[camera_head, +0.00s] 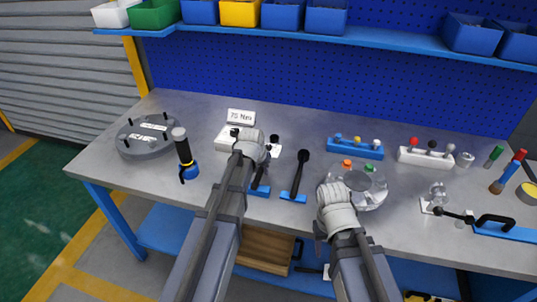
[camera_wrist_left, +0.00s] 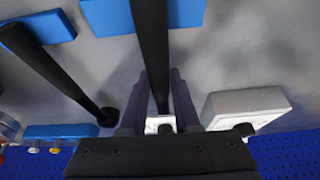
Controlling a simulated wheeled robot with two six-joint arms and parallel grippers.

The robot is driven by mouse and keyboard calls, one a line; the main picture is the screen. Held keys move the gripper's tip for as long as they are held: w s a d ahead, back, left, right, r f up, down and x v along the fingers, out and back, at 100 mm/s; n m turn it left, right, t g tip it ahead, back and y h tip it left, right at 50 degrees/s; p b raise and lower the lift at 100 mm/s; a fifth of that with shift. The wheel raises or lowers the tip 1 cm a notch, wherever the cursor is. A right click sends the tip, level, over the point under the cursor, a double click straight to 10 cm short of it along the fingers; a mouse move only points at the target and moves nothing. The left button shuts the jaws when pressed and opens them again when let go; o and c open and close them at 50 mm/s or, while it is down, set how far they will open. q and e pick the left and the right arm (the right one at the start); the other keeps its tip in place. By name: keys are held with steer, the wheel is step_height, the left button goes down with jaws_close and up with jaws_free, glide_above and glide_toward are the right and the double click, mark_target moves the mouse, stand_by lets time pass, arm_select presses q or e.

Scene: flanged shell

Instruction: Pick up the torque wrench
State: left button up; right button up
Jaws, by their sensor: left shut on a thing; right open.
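Two long black wrench-like tools lie side by side mid-table, each with its near end at a blue block. I cannot tell from markings which is the torque wrench. My left gripper (camera_wrist_left: 160,105) is shut on the shaft of the left black tool (camera_wrist_left: 150,40), which shows in the head view below the wrist (camera_head: 259,178). The other black tool (camera_head: 299,175) lies free to its right; it shows in the left wrist view (camera_wrist_left: 60,70). My right gripper is over the near left edge of the round grey flanged shell (camera_head: 372,193); its fingertips are hidden behind its wrist.
A white box (camera_wrist_left: 245,106) with a "75 Nm" sign (camera_head: 240,116) stands beyond the left gripper. Blue (camera_head: 355,149) and white (camera_head: 426,157) racks stand behind the shell.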

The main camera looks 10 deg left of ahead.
arm_select(q)
jaws_close()
steer(key=shift+r, duration=0.1)
stand_by(0.3)
step_height(320, 180, up, 10)
steer(key=p, duration=1)
jaws_free()
jaws_close()
